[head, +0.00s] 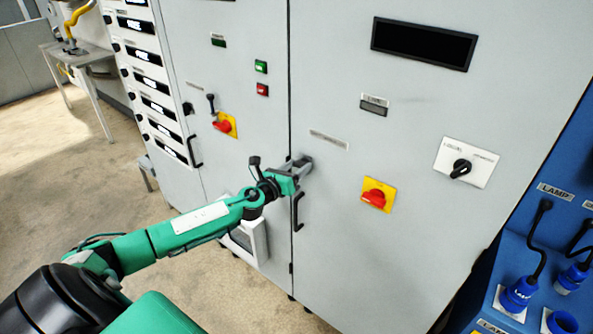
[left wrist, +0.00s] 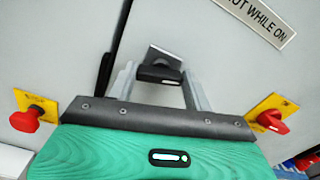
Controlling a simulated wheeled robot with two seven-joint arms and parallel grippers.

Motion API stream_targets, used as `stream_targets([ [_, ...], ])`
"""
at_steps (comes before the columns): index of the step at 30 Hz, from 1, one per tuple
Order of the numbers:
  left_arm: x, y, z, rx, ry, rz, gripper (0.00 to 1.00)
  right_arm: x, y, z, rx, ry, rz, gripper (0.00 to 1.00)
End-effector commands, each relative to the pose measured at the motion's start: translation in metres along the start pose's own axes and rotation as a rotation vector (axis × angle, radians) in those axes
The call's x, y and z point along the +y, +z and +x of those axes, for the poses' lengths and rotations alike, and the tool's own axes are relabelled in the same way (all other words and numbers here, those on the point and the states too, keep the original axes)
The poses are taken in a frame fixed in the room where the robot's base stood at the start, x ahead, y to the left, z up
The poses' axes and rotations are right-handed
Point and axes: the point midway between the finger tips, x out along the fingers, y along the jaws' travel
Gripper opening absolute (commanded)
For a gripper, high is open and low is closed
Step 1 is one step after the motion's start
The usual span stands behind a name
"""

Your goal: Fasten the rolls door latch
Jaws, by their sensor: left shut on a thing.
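The latch (left wrist: 160,73) is a small dark handle on a grey plate, on the pale grey cabinet front beside the dark door seam. My left gripper (left wrist: 161,88) has its two grey fingers on either side of the latch handle and is shut on it. In the head view my left gripper (head: 301,167) is against the cabinet at the seam, just above a black door handle (head: 298,211), and mostly hides the latch. The door (head: 400,240) right of the seam looks flush with the panel to its left. My right gripper is not in view.
A red knob on a yellow plate (head: 376,195) and a black rotary switch (head: 461,168) are on the door. Another red-and-yellow switch (head: 224,125) is on the left panel. A blue unit with plugs (head: 520,293) stands at the right. Floor is open at the left.

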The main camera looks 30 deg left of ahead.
Motion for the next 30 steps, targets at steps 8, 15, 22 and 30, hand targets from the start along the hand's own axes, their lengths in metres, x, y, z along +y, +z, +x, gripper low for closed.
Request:
stream_targets([
  [8, 0.002, -0.002, 0.000, -0.001, 0.001, -0.264, 0.28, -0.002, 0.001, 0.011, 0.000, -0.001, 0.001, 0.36],
  [15, 0.003, -0.002, 0.000, -0.001, 0.001, -0.494, 0.28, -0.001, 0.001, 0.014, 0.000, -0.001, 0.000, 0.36],
  [22, 0.003, -0.002, 0.000, 0.000, 0.000, -0.712, 0.28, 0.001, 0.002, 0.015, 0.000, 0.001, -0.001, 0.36],
  [30, 0.004, -0.002, 0.000, -0.001, 0.001, -0.961, 0.28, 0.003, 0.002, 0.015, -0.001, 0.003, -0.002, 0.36],
])
